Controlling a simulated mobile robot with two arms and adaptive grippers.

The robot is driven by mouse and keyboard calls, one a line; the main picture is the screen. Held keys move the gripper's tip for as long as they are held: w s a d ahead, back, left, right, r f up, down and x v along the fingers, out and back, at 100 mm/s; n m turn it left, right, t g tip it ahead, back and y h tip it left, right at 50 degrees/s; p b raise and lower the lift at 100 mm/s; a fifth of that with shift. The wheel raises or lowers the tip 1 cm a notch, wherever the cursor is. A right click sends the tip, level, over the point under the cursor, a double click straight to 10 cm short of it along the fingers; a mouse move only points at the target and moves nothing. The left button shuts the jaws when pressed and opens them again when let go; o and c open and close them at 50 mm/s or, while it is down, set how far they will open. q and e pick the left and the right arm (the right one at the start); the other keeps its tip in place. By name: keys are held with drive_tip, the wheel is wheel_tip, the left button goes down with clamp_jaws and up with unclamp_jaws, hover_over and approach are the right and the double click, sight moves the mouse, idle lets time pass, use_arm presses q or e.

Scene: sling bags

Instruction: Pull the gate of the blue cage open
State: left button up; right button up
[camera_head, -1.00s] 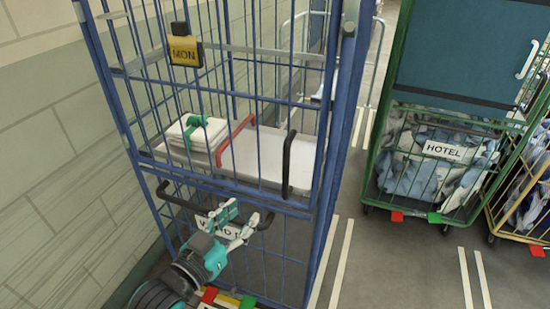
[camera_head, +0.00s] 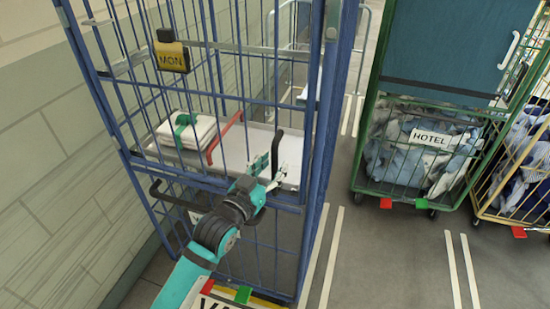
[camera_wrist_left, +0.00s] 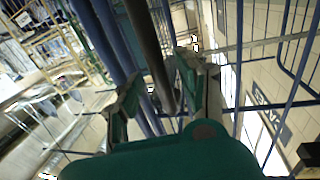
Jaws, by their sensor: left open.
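The blue cage (camera_head: 318,150) stands at the left, its barred upper gate (camera_head: 235,100) facing me and looking closed. A black upright handle (camera_head: 276,150) sits at the gate's lower right. My left gripper (camera_head: 269,172) is open at this handle, partly covering its lower end. In the left wrist view the dark handle bar (camera_wrist_left: 148,45) runs down between the spread teal and grey fingers (camera_wrist_left: 160,95); I cannot tell if they touch it. A black horizontal handle (camera_head: 175,198) on the lower panel is partly behind my arm. My right gripper is not in view.
White folded linen (camera_head: 188,131) with a green band lies on the cage shelf, near a red handle (camera_head: 224,137). A wall (camera_head: 50,170) is close on the left. A green HOTEL cage (camera_head: 420,150) stands right, with open floor (camera_head: 390,260) between.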

use_arm(q)
drive_tip(key=shift+x, duration=0.85)
drive_tip(key=shift+c, duration=0.4)
clamp_jaws()
